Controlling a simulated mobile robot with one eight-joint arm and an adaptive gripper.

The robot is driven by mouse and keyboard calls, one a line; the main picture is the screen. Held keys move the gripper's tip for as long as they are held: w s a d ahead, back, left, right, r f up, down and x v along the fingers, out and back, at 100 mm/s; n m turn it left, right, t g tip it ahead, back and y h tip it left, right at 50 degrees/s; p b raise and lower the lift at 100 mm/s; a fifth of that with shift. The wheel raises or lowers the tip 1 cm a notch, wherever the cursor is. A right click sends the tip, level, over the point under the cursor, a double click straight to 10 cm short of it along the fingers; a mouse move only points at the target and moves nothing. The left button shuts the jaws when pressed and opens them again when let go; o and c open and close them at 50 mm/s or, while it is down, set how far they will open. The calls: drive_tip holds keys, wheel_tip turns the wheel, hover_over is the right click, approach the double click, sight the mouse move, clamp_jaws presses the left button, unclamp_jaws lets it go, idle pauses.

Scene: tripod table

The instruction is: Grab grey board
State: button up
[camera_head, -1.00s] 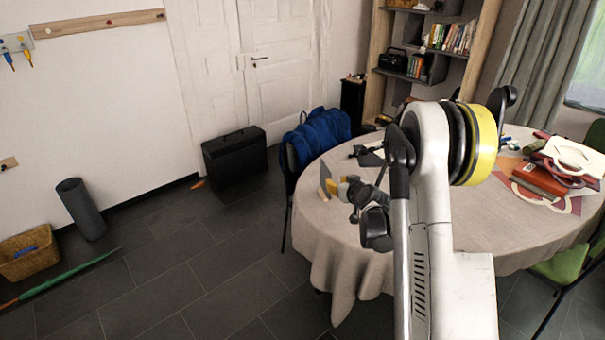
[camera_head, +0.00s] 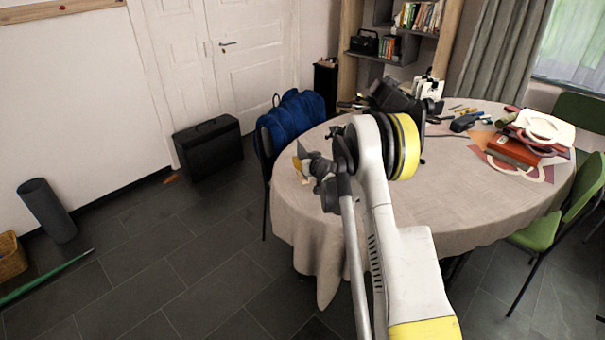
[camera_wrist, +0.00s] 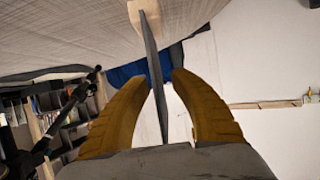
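The grey board (camera_wrist: 153,72) is thin and seen nearly edge-on in the wrist view. It runs between my two yellow-brown fingers, and its far end meets a pale wooden piece (camera_wrist: 148,12) by the tablecloth. In the head view the board (camera_head: 304,149) stands up at the left edge of the round table (camera_head: 480,196). My gripper (camera_wrist: 164,76) is open, one finger on each side of the board. A clear gap shows on the right; the left finger is very close, and I cannot tell if it touches. My wrist partly hides the board in the head view.
A chair with a blue cloth (camera_head: 291,120) stands beside the table's left edge. A black case (camera_head: 208,148) is on the floor by the door. A red book (camera_head: 512,151) and small tools lie on the table's right part.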

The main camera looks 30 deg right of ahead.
drive_tip(key=shift+w, duration=0.1)
drive_tip(key=shift+c, duration=0.4)
clamp_jaws()
drive_tip(key=shift+r, duration=0.1)
